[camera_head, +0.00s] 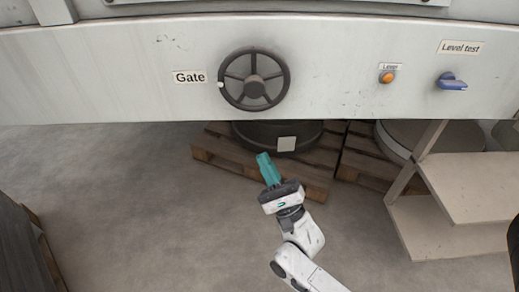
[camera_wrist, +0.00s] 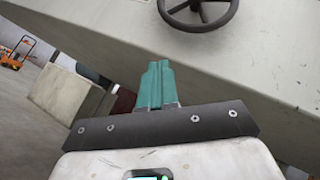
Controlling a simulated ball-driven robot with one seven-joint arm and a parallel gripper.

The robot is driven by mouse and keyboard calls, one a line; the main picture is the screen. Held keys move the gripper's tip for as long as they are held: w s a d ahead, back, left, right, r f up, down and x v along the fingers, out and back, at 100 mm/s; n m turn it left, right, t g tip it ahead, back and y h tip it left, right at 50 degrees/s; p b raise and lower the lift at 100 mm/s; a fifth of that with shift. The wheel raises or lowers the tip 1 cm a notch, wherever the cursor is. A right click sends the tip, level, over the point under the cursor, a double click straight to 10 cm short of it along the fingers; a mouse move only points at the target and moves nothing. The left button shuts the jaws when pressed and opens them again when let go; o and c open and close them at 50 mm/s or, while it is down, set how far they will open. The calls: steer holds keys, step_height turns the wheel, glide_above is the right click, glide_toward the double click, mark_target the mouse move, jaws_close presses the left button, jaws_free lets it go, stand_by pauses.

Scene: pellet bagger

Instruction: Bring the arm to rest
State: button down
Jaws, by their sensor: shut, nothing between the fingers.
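My gripper (camera_head: 265,160) has teal fingers and is shut and empty. In the head view it is out in front of the machine's panel, below and slightly right of the black gate handwheel (camera_head: 253,79). My white arm reaches in from the bottom of that view. In the wrist view the closed teal fingers (camera_wrist: 157,68) point ahead, apart from the panel, and the handwheel (camera_wrist: 198,12) shows at the top right of them.
The grey panel (camera_head: 130,75) also carries an orange button (camera_head: 386,77) and a blue switch (camera_head: 452,82). Pallets (camera_head: 225,155) with a dark drum (camera_head: 262,136) stand underneath. Light shelves (camera_head: 465,185) are at right. Open floor (camera_head: 130,220) lies left of my arm.

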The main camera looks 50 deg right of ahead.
steer(key=shift+s+a+f, duration=0.1)
steer(key=shift+s+f, duration=0.15)
steer(key=shift+f, duration=0.05)
steer(key=w+a+f+n+g+y, duration=0.2)
steer(key=w+f+n+g+y, duration=0.1)
steer(key=f+n+g, duration=0.3)
steer(key=w+a+f+n+g+y, duration=0.2)
steer(key=a+f+n+g+y, duration=0.1)
steer(key=f+n, duration=0.3)
steer(key=s+a+f+n+g, duration=0.3)
steer(key=s+f+n+g, duration=0.5)
steer(key=s+n+g, duration=0.7)
steer(key=s+n, duration=0.2)
steer(key=s, duration=0.4)
step_height(320, 180, up, 18)
steer(key=p, duration=1.8)
steer(key=shift+a+g+y, duration=0.3)
steer(key=shift+a, duration=0.15)
steer(key=shift+r, duration=0.15)
